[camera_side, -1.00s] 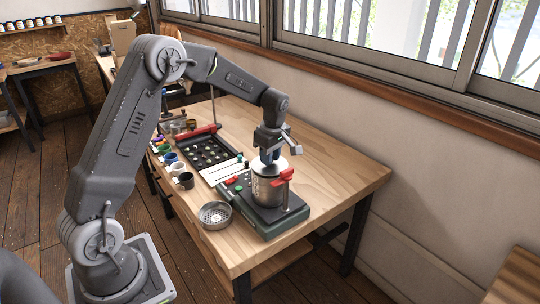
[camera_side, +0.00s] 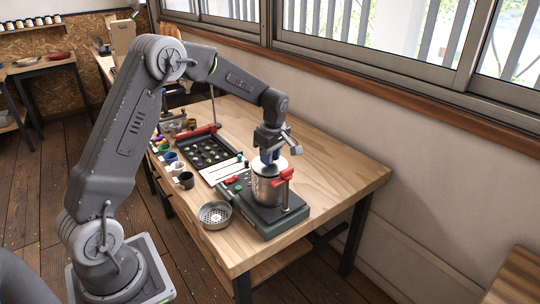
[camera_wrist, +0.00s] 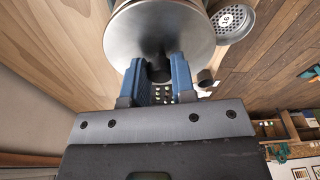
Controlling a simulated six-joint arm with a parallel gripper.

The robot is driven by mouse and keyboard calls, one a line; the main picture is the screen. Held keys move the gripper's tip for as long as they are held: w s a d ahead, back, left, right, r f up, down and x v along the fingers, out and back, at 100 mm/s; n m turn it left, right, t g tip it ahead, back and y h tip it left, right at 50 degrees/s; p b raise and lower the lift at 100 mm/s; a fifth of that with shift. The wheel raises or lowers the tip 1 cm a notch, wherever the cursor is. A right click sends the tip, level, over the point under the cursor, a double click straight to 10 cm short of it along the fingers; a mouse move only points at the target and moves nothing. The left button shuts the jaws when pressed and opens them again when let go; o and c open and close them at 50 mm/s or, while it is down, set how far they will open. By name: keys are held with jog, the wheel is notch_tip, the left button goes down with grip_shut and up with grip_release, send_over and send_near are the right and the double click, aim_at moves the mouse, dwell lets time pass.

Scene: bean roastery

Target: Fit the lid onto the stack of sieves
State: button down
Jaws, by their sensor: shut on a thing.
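The lid (camera_wrist: 128,38) is a round metal disc with a dark knob in its middle, seen large in the wrist view. My gripper (camera_wrist: 160,66) has its blue fingers closed on that knob. In the side view my gripper (camera_side: 270,156) points down over the stack of sieves (camera_side: 266,189), a metal cylinder standing on a dark green-edged shaker base (camera_side: 272,216). The lid is at the top of the stack there, partly hidden by the fingers. I cannot tell whether it is fully seated.
A loose sieve (camera_side: 215,214) lies on the table left of the base and shows in the wrist view (camera_wrist: 233,18). A red clamp (camera_side: 284,176) on a post stands close beside the stack. A black tray (camera_side: 208,152) and several cups lie behind. The table's right side is clear.

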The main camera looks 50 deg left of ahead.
aim_at(273, 166)
jog(key=shift+f, duration=0.5)
jog(key=c, duration=1.2)
grip_release()
jog(key=shift+w+d+r, duration=0.1)
jog(key=shift+d+r, duration=0.1)
jog(key=shift+r, duration=1.6)
jog(key=shift+d+r, duration=0.25)
jog(key=shift+r, duration=1.6)
jog(key=shift+w+d+r, duration=0.1)
jog(key=shift+d+r, duration=0.1)
jog(key=shift+r, duration=1.6)
jog(key=shift+s+r, duration=0.1)
jog(key=s+d+r+m+t, duration=0.2)
jog(key=s+d+r+m, duration=0.3)
jog(key=s+d+r, duration=0.15)
jog(key=s+d+m+t, duration=0.1)
jog(key=s+d+m, duration=0.1)
jog(key=s+m, duration=0.3)
jog(key=s+d+m+t+h, duration=0.1)
jog(key=s+d+m, duration=0.2)
jog(key=s+m, duration=0.2)
jog(key=s+d+f+m+t, duration=0.1)
jog(key=s+d+m, duration=0.2)
jog(key=s, duration=0.7)
jog(key=shift+s+d+m+t, duration=0.2)
jog(key=shift+m+t, duration=0.2)
jog(key=shift+m, duration=0.7)
